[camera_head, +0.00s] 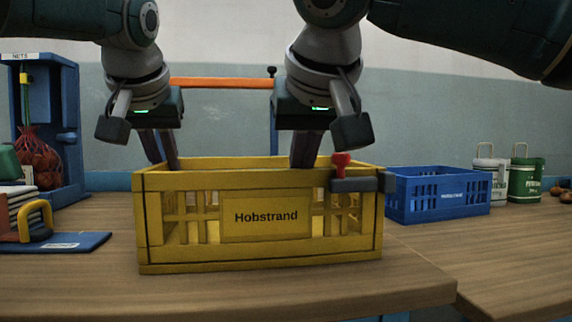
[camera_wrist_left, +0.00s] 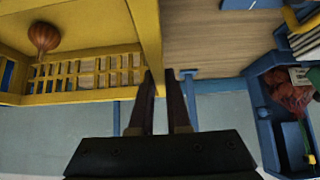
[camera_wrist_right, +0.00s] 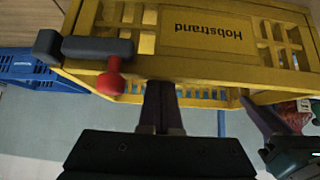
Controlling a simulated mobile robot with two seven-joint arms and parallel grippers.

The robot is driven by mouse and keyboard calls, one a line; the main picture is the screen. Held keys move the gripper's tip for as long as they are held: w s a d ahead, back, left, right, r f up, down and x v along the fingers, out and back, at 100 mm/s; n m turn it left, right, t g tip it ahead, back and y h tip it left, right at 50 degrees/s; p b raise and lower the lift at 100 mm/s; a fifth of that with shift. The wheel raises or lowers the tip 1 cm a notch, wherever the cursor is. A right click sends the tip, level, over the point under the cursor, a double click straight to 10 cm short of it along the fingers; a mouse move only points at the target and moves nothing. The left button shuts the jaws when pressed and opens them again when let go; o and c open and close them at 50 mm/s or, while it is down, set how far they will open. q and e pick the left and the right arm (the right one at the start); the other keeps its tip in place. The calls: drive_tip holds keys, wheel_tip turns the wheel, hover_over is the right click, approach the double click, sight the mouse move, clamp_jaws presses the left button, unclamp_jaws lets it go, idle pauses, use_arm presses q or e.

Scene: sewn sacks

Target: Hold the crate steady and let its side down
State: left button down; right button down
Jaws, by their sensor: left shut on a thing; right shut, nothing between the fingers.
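The yellow crate (camera_head: 265,180), marked Hobstrand, stands on the wooden table with its front side upright. A red knob (camera_head: 341,160) sits by a dark grey bar (camera_head: 357,185) at the front's top right; both also show in the right wrist view (camera_wrist_right: 110,78). My left gripper (camera_head: 163,162) is shut on the rim of the crate's left end wall, which runs between its fingers in the left wrist view (camera_wrist_left: 160,88). My right gripper (camera_head: 304,160) is shut and empty, fingers down near the front rim, left of the red knob. Whether it touches is unclear.
An onion (camera_wrist_left: 43,37) lies in the crate. A blue crate (camera_head: 440,195) and tins (camera_head: 525,180) stand to the right. A blue stand with a red net (camera_head: 38,160) and a yellow-handled thing (camera_head: 36,218) are left. The table's front strip is clear.

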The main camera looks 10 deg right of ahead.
sight(305, 177)
drive_tip(key=shift+s, duration=0.1)
drive_tip(key=shift+s+f, duration=0.1)
drive_tip(key=shift+s, duration=1.5)
drive_tip(key=shift+s+f, duration=0.25)
drive_tip(key=shift+s, duration=0.4)
drive_tip(key=shift+s+f, duration=0.2)
drive_tip(key=shift+s, duration=0.4)
drive_tip(key=shift+s+f, duration=0.35)
drive_tip(key=shift+s, duration=0.2)
drive_tip(key=shift+s+f, duration=0.35)
drive_tip(key=shift+s, duration=0.2)
